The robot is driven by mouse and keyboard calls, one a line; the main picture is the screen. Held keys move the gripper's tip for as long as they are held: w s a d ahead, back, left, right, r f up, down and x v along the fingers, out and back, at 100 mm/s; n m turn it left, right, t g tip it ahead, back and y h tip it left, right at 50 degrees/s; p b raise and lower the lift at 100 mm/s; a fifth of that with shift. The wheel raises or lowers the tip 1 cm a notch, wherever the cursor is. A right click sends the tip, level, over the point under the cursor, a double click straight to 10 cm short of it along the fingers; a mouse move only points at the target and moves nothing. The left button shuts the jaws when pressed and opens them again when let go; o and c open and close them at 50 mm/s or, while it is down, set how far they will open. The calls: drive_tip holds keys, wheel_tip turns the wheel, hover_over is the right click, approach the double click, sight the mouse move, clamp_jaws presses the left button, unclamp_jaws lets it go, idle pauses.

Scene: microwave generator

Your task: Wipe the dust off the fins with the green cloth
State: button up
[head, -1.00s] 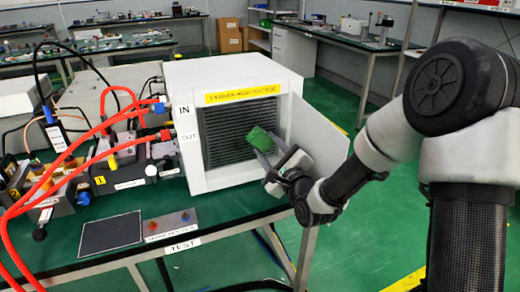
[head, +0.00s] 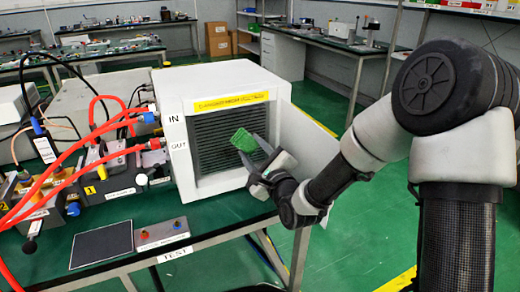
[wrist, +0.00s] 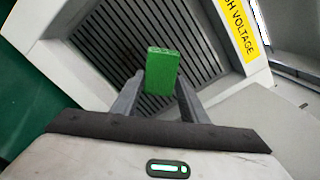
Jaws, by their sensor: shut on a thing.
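The green cloth (head: 244,140) is a small folded block, held between the fingers of my gripper (head: 258,166). It also shows in the wrist view (wrist: 162,71), upright between the two fingertips of the gripper (wrist: 160,92). The dark slatted fins (head: 215,150) sit in the front opening of the white box (head: 178,190), and fill the area behind the cloth in the wrist view (wrist: 110,40). A darker brownish patch shows on the fins left of the cloth there. The cloth is in front of the fins; I cannot tell whether it touches them.
An open white door (head: 305,150) stands to the right of the box, close to my arm. A yellow high-voltage label (head: 232,102) is above the fins. Orange hoses (head: 70,165) and fittings crowd the left. A dark pad (head: 100,245) lies on the green bench.

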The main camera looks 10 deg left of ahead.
drive_tip(key=shift+s+a+b, duration=0.15)
drive_tip(key=shift+s+a, duration=0.35)
drive_tip(key=shift+a, duration=0.25)
drive_tip(key=shift+s+a+b, duration=0.15)
drive_tip(key=shift+s+a, duration=0.35)
drive_tip(key=shift+a, duration=0.25)
drive_tip(key=shift+s+a+b, duration=0.15)
drive_tip(key=shift+s+a, duration=0.35)
drive_tip(key=shift+a, duration=0.25)
drive_tip(key=shift+s+a+b, duration=0.25)
drive_tip(key=shift+s+a, duration=0.2)
drive_tip(key=shift+a, duration=0.4)
drive_tip(key=shift+s+a+b, duration=0.25)
drive_tip(key=shift+s+a, duration=0.2)
drive_tip(key=shift+a, duration=0.4)
drive_tip(key=shift+s+r+p, duration=0.1)
drive_tip(key=shift+r+p, duration=0.6)
drive_tip(key=shift+r, duration=0.25)
drive_tip(key=shift+w+d, duration=0.65)
drive_tip(key=shift+d, duration=0.3)
drive_tip(key=shift+w+d, duration=0.65)
drive_tip(key=shift+d, duration=0.3)
drive_tip(key=w+d+p, duration=0.1)
drive_tip(key=w+d, duration=0.2)
drive_tip(key=d, duration=0.3)
drive_tip(key=shift+w+d, duration=0.25)
drive_tip(key=shift+w, duration=0.1)
drive_tip(key=shift+f, duration=0.1)
drive_tip(key=shift+p+v, duration=0.75)
drive_tip(key=shift+v, duration=2.25)
